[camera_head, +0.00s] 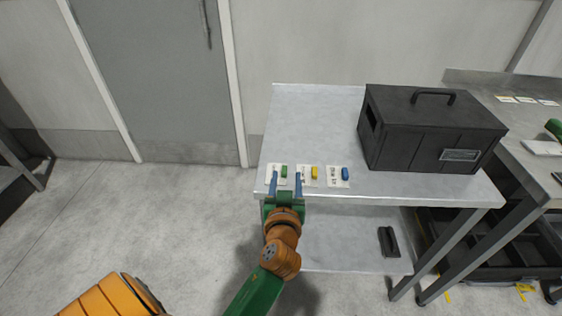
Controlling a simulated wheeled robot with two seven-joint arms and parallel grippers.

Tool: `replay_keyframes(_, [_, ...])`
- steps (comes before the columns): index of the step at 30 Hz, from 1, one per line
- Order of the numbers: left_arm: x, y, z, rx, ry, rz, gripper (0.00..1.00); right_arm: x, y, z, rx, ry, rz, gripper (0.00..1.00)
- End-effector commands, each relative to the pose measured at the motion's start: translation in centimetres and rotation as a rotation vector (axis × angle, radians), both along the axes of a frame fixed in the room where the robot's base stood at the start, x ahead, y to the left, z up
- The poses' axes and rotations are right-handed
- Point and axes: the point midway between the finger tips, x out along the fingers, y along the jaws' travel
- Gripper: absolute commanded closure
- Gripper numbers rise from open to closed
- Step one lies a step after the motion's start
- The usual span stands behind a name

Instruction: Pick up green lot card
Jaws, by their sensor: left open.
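The green lot card is a white card with a green block (284,170) on it, lying near the front left edge of the grey table (310,110). My left gripper (286,178) is open, with its two blue-grey fingers pointing at the card. The green block shows between and just beyond the fingertips. The fingers cover part of the white card. I cannot tell how high the fingertips are above it. My right gripper is not in view.
A card with a yellow block (314,172) and one with a blue block (345,173) lie just to the right. A black handled case (430,130) stands on the table's right side. A lower shelf (340,235) holds a dark object (388,242). A metal bench (525,120) stands right.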

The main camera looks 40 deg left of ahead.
Motion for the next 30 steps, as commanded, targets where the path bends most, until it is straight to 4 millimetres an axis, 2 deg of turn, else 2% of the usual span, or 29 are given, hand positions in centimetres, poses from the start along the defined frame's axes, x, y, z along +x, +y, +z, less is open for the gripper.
replay_keyframes(10, [4.5, 3.7, -1.9, 0.004, 0.001, 0.000, 0.46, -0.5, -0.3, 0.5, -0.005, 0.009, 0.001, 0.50])
replay_keyframes(18, [5.0, 3.9, -2.1, 0.000, 0.001, 0.000, 0.46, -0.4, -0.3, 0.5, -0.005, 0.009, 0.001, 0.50])
replay_keyframes(24, [5.0, 3.9, -2.1, 0.000, 0.002, -0.001, 1.00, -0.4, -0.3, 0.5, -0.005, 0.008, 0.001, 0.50])
replay_keyframes(30, [5.0, 3.9, -2.1, 0.000, 0.002, -0.001, 1.00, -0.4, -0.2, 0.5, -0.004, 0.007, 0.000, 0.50])
